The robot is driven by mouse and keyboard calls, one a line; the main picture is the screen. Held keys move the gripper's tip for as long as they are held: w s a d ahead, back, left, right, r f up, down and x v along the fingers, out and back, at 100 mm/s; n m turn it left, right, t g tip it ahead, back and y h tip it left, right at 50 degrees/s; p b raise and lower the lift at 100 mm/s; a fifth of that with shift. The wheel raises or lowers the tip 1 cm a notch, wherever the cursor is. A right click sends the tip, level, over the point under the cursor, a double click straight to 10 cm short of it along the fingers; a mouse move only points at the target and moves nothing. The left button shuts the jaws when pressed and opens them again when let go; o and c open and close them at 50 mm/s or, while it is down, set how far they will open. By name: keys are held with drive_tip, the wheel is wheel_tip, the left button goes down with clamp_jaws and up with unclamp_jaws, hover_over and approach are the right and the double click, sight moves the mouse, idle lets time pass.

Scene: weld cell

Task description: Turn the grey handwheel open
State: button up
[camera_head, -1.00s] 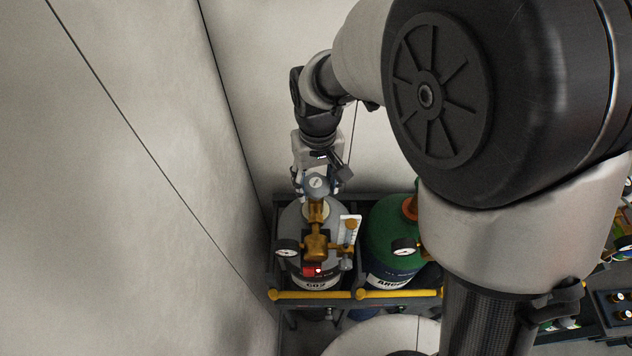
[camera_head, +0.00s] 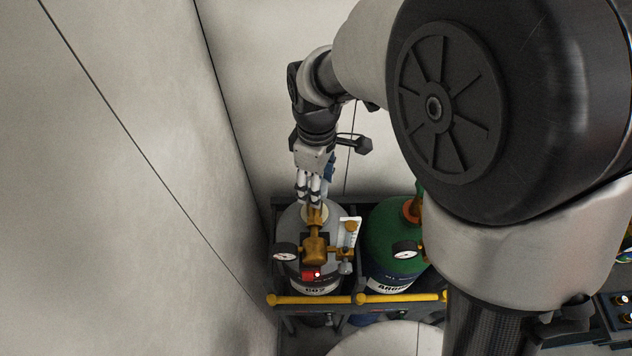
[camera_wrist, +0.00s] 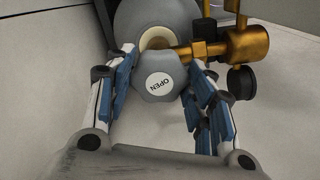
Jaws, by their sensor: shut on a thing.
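The grey handwheel (camera_wrist: 165,65) shows in the wrist view as a faceted grey knob with a white round label reading OPEN, which appears turned. My gripper (camera_wrist: 163,84) has its blue-padded fingers on both sides of the handwheel and is shut on it. In the head view my gripper (camera_head: 310,196) points down at the top of the grey CO2 cylinder (camera_head: 292,220), and its fingers hide the handwheel. A brass valve and regulator (camera_head: 315,248) sits just in front; its brass body (camera_wrist: 245,43) is at upper right in the wrist view.
A green argon cylinder (camera_head: 385,238) stands to the right in the same dark rack. A yellow bar (camera_head: 330,299) crosses the rack's front. A gauge (camera_head: 285,252) and a flow tube (camera_head: 349,236) flank the regulator. A pale wall (camera_head: 130,200) is close on the left.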

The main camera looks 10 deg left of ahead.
drive_tip(key=shift+n, duration=0.6)
drive_tip(key=o, duration=1.1)
drive_tip(key=shift+c, duration=0.2)
drive_tip(key=shift+r, duration=0.1)
wheel_tip(320, 180, up, 7)
drive_tip(key=shift+r, duration=0.15)
